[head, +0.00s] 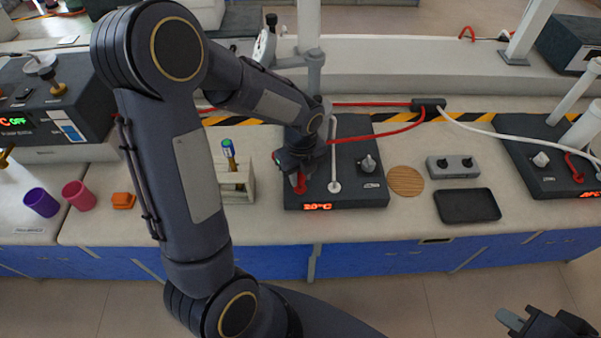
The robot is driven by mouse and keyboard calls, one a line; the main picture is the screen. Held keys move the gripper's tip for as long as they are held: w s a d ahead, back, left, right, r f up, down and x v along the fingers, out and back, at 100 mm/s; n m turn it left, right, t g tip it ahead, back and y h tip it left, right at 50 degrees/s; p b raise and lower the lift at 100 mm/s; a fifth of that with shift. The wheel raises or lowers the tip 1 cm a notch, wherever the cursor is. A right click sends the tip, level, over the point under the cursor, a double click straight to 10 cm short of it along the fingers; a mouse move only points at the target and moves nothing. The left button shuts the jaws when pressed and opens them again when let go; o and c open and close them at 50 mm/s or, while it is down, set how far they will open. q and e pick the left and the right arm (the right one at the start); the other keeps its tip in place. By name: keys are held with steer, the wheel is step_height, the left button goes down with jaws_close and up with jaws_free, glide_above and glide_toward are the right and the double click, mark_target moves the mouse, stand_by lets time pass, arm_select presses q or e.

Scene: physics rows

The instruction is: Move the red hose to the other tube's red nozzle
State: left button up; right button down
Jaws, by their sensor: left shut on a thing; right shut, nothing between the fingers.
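The red hose (385,133) runs from a dark connector at the back of the bench to my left gripper (297,173). The gripper is shut on the hose at the left dark device (365,192), which has a red display. A red part (300,186) shows just below the fingers; I cannot tell whether it is hose end or nozzle. A white nozzle (334,186) stands just right of it. The right dark device (550,186) carries a red nozzle (573,167) near the right edge. My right gripper (517,322) is shut and empty at lower right, away from the bench.
A test-tube rack (238,187) stands left of the left device. A round wooden coaster (405,181), a grey socket block (453,167) and a black tray (467,206) lie between the devices. A white hose (480,128) crosses behind them. Purple and pink cups stand at left.

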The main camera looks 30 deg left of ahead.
arm_select(q)
steer(key=shift+f+b, duration=1)
steer(key=shift+f, duration=0.4)
stand_by(0.9)
steer(key=o, duration=1.5)
steer(key=shift+r, duration=0.15)
steer(key=shift+r+p, duration=3.15)
steer(key=shift+r, duration=0.25)
steer(key=s+d+r+n+t+h, duration=0.1)
steer(key=s+r+n, duration=0.3)
steer(key=n, duration=0.4)
steer(key=s+d+r+n+t+h, duration=0.1)
steer(key=s+r+n+t, duration=0.1)
steer(key=s+r+n, duration=0.3)
steer(key=s+d+r+n+t+h, duration=0.2)
steer(key=s+r+n, duration=0.3)
steer(key=s+n, duration=0.3)
steer(key=shift+r+n, duration=0.1)
steer(key=shift+n, duration=2.3)
